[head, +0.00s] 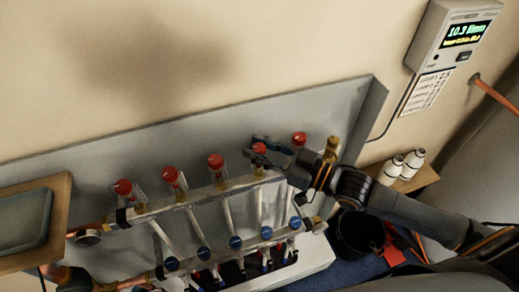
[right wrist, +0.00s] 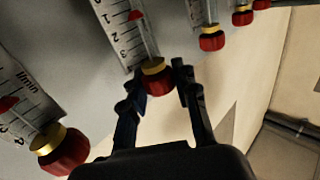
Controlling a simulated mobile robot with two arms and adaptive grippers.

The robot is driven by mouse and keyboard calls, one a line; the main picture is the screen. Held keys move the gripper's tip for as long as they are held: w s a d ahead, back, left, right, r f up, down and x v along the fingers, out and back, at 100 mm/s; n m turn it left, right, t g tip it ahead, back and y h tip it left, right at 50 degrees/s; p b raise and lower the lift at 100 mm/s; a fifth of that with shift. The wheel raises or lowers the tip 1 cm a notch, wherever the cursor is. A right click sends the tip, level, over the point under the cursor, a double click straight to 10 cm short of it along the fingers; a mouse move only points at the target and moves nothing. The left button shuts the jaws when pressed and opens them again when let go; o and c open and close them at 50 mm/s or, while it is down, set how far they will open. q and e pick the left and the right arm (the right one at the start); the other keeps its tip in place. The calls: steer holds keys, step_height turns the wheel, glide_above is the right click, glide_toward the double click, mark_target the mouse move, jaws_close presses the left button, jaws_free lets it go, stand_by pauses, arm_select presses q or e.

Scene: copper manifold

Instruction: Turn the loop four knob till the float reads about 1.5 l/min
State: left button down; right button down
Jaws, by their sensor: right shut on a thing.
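The loop four knob (head: 259,149) is the red cap fourth from the left in the head view's row along the copper manifold (head: 150,212). In the right wrist view the same red knob (right wrist: 157,80), with a yellow collar, sits between my fingers. My right gripper (right wrist: 160,84) is shut on it; it also shows in the head view (head: 268,149). Above the knob, a clear tube with a red float (right wrist: 135,15) stands against a numbered scale (right wrist: 112,30). The float sits well up the tube; its exact reading is unclear. My left gripper is not in view.
A neighbouring red knob (right wrist: 62,150) is close on the left in the wrist view; another (right wrist: 211,38) is on the right. White bottles (head: 391,170) stand on a small shelf. A black bucket (head: 358,235) is below.

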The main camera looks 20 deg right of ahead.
steer(key=c, duration=1)
jaws_free()
steer(key=shift+s, duration=0.1)
steer(key=shift+s+d, duration=0.2)
steer(key=shift+d, duration=0.1)
steer(key=v, duration=1.1)
